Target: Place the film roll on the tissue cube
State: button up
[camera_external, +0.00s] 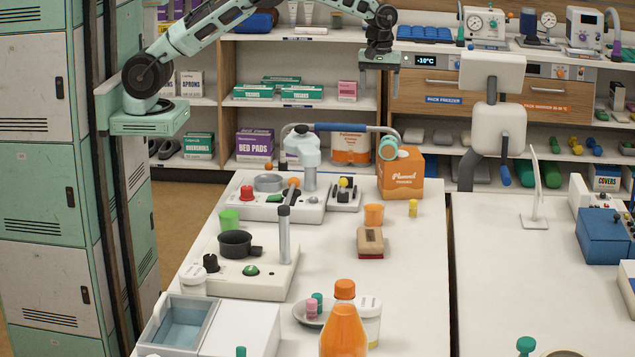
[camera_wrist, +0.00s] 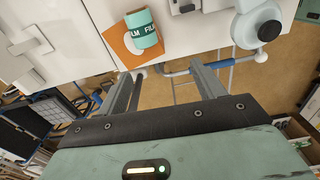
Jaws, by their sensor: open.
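The film roll (camera_external: 388,148) is a small teal and white cylinder. It appears to rest on top of the orange tissue cube (camera_external: 406,185), at the cube's left edge in the external view. In the wrist view the film roll (camera_wrist: 142,30), with FILM lettering, overlaps the cube's orange top (camera_wrist: 118,45) and hides part of it. Exact contact beneath the roll cannot be seen. My gripper (camera_external: 379,92) is open and empty, above and apart from the roll. In the wrist view its two fingers (camera_wrist: 166,73) are spread, with nothing between them.
A blue and grey rail (camera_external: 340,127) runs behind the cube. A white lamp-like device (camera_external: 303,150) stands left of it. An orange cup (camera_external: 374,215), a yellow bottle (camera_external: 413,208) and a brown block (camera_external: 370,242) stand in front. The right table (camera_external: 490,270) has clear room.

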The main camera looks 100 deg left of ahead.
jog(key=s+a+r+m, duration=0.2)
jog(key=s+a, duration=0.1)
jog(key=s, duration=0.8)
jog(key=s+a+r+m, duration=0.1)
jog(key=s+a+r, duration=0.2)
jog(key=s, duration=0.8)
jog(key=s+d+f+m, duration=0.1)
jog(key=s+d+m, duration=0.2)
jog(key=s, duration=0.7)
jog(key=s+d+f+m, duration=0.1)
jog(key=s+d+m, duration=0.2)
jog(key=s, duration=0.6)
jog(key=shift+s+d+f+m, duration=0.2)
jog(key=shift+s+d+m, duration=0.2)
jog(key=shift+d, duration=0.45)
notch_tip(320, 180, down, 5)
jog(key=b, duration=0.5)
jog(key=shift+w, duration=0.1)
